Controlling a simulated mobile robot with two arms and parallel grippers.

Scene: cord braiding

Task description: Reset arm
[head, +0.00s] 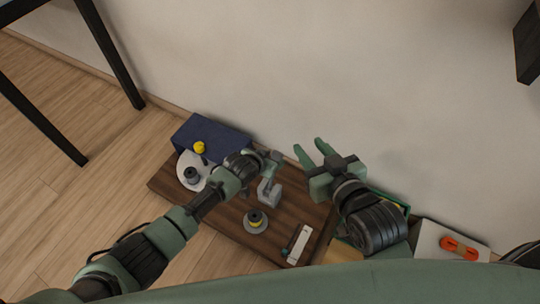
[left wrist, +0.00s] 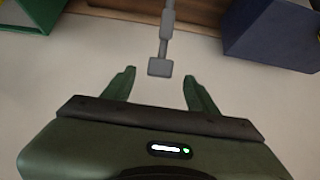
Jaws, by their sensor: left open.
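My left gripper (head: 272,160) reaches over the brown wooden board (head: 222,212) from the left, near a grey stand (head: 268,191). The left wrist view shows its two green fingers (left wrist: 160,90) spread apart with nothing gripped. A grey post with a square end (left wrist: 160,67) shows beyond and between the fingertips, apart from both. My right gripper (head: 311,152) is to the right of the left one, with its two green fingers apart and empty in front of the pale wall. No cord can be made out.
A white box with an orange item (head: 460,247) stands right.

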